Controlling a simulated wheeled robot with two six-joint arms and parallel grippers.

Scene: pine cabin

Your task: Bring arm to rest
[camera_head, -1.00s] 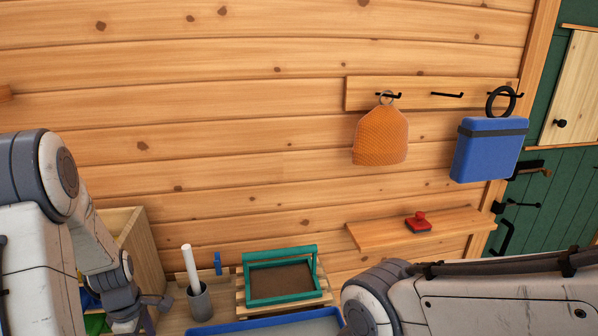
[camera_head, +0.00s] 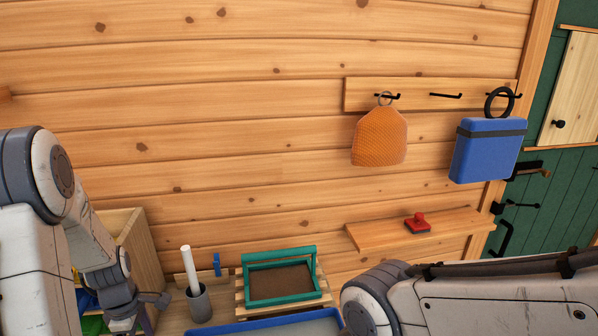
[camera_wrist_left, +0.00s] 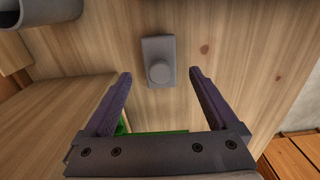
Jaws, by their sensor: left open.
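My left gripper (camera_wrist_left: 160,75) is open and empty in the left wrist view, its two dark fingers apart.
A grey cup (camera_head: 199,304) with a white rod, a green-framed tray (camera_head: 281,300) and a blue tray (camera_head: 232,328) stand right of my left wrist. An orange bag (camera_head: 379,138) and a blue case (camera_head: 487,150) hang above a shelf (camera_head: 452,224) with a red stamp (camera_head: 418,222).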

